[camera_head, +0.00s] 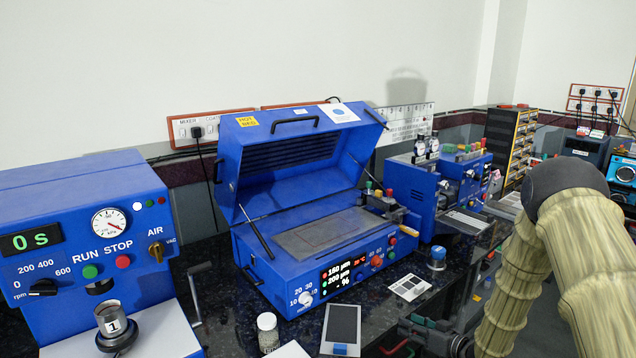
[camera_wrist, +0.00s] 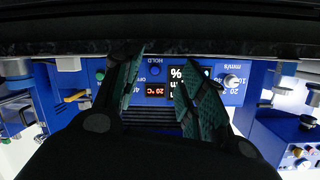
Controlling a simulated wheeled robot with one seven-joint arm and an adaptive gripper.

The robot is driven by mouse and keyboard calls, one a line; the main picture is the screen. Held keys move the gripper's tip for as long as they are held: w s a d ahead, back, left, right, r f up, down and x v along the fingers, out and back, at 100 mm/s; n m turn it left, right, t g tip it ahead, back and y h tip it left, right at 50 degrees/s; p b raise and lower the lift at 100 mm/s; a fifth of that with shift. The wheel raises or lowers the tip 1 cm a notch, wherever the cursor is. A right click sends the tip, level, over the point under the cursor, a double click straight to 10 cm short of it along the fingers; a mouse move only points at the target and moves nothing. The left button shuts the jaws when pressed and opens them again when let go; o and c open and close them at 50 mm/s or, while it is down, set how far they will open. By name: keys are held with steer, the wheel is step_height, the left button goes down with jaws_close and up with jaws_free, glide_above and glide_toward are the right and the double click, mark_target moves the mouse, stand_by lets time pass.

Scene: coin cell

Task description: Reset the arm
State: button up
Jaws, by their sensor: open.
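My arm (camera_head: 560,250) comes in from the right of the head view and bends down toward the counter's front. My gripper (camera_head: 398,347) is low at the bottom edge, in front of the blue coating machine, and part of it is cut off. In the wrist view my gripper (camera_wrist: 158,88) is open, with two green-padded fingers apart and nothing seen between them. The coater's front panel (camera_wrist: 155,88) shows upside down behind the fingers.
The blue coater (camera_head: 290,200) stands with its lid raised. A blue mixer (camera_head: 80,230) with a metal cup (camera_head: 110,318) is at left. A jar (camera_head: 267,332), a dark plate (camera_head: 341,328), a white card (camera_head: 411,287) and a small blue-topped container (camera_head: 436,258) are on the dark counter.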

steer(key=s+a+f+m+g+h, duration=0.2)
steer(key=s+f+g+h, duration=0.1)
steer(key=s+f, duration=0.75)
steer(key=s+a+f+m+g+h, duration=0.25)
steer(key=s+f, duration=0.45)
steer(key=s, duration=0.6)
steer(key=s+f+g+h, duration=0.2)
steer(key=s+g, duration=0.4)
steer(key=s, duration=2.2)
steer(key=shift+h, duration=0.55)
steer(key=shift+a+g, duration=0.1)
steer(key=shift+g, duration=0.15)
steer(key=shift+c, duration=0.6)
steer(key=shift+w, duration=0.1)
